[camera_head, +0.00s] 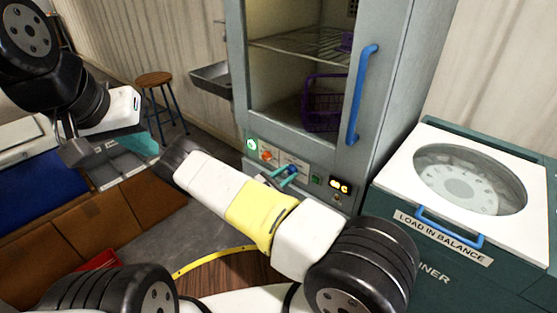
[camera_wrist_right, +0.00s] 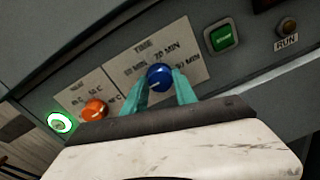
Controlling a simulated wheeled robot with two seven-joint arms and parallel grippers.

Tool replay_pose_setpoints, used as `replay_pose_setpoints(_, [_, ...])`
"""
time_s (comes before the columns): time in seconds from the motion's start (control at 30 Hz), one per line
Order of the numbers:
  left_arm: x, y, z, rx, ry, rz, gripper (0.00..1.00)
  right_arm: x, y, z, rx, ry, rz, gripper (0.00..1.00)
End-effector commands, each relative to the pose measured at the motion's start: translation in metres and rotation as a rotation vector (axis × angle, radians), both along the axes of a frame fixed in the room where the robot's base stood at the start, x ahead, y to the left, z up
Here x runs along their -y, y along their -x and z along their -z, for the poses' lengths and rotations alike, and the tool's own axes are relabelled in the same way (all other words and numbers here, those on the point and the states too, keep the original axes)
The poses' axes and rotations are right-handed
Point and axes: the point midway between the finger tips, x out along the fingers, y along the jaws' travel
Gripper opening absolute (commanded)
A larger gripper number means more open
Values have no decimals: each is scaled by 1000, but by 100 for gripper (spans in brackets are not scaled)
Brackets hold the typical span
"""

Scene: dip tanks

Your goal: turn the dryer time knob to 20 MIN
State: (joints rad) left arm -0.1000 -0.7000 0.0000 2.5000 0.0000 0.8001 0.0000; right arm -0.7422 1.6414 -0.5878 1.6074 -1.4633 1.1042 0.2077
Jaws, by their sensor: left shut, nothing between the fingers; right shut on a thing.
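The dryer's blue time knob (camera_wrist_right: 160,77) sits on a pale label plate (camera_wrist_right: 190,50) marked TIME, with two MIN marks legible above it. A light pointer mark shows on the knob's face, but I cannot tell which setting it is at. My right gripper (camera_wrist_right: 160,92) has its teal fingers on either side of the knob and is shut on it. In the head view the right gripper (camera_head: 285,176) reaches the dryer panel, and the knob (camera_head: 292,169) shows partly between its fingers. My left gripper (camera_head: 150,145) is shut and empty at the left, far from the panel.
An orange knob (camera_wrist_right: 94,109), a lit green-ringed light (camera_wrist_right: 60,122), a green button (camera_wrist_right: 221,38) and a RUN lamp (camera_wrist_right: 289,26) share the panel. The dryer's blue door handle (camera_head: 361,95) is above. A white-topped spinner (camera_head: 400,180) stands right; a stool (camera_head: 154,80) stands behind left.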

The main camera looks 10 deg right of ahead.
Motion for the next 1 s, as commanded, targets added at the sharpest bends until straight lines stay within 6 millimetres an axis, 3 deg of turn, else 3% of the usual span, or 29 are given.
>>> replay_pose_setpoints(0.37, [0, 0, 0, 0, 0, 0, 0, 0, 0, 0, 78, -62, 0, 0])
replay_pose_setpoints(1.0, [0, 0, 0, 0, 0, 0, 0, 0, 1, 0, 526, -412, 0, 0])
